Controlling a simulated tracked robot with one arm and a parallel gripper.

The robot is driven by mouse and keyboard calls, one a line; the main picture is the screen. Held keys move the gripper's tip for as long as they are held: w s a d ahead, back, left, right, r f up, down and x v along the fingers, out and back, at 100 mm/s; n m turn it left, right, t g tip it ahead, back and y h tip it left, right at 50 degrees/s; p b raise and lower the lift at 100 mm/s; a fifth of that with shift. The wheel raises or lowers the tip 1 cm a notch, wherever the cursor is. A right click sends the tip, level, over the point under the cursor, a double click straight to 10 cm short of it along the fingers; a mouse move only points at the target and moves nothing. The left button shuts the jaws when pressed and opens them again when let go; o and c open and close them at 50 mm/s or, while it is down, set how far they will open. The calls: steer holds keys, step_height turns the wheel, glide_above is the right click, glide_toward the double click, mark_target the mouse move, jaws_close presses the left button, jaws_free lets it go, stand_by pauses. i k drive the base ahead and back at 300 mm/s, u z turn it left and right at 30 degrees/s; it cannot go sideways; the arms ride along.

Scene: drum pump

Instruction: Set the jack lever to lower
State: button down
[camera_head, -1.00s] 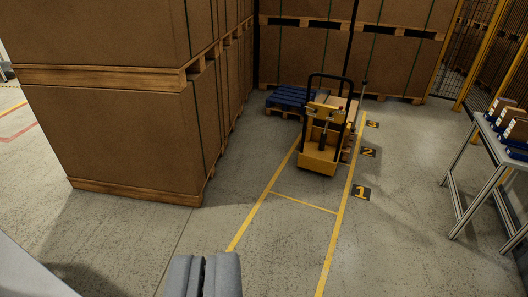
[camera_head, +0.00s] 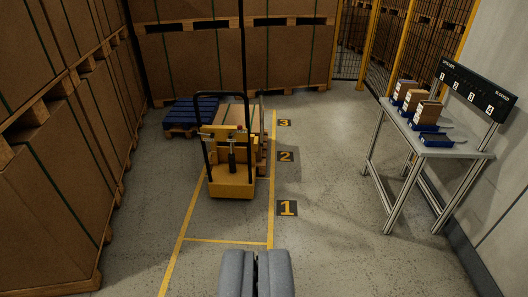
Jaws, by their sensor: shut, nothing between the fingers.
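A yellow pallet jack (camera_head: 232,178) with a black upright handle frame (camera_head: 202,130) stands in the middle distance, inside a lane marked with yellow floor lines. Its mast and small fittings face me, but I cannot tell which part is the lever or how it is set. A wooden pallet with a light brown load (camera_head: 250,118) is behind it. My gripper (camera_head: 256,262) is at the bottom centre, shut and empty, well short of the jack.
Stacked boxes on pallets (camera_head: 60,160) line the left and back. A blue pallet (camera_head: 190,116) lies beyond the jack. A table (camera_head: 432,142) with cartons and blue trays stands at right by the wall. Floor markers such as 1 (camera_head: 287,208) lie right of the lane. Near floor is clear.

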mark_target(240, 127)
steer(key=z, duration=0.2)
steer(key=i, duration=2.55)
steer(key=u, duration=0.55)
steer(key=i, duration=0.85)
steer(key=u, duration=0.15)
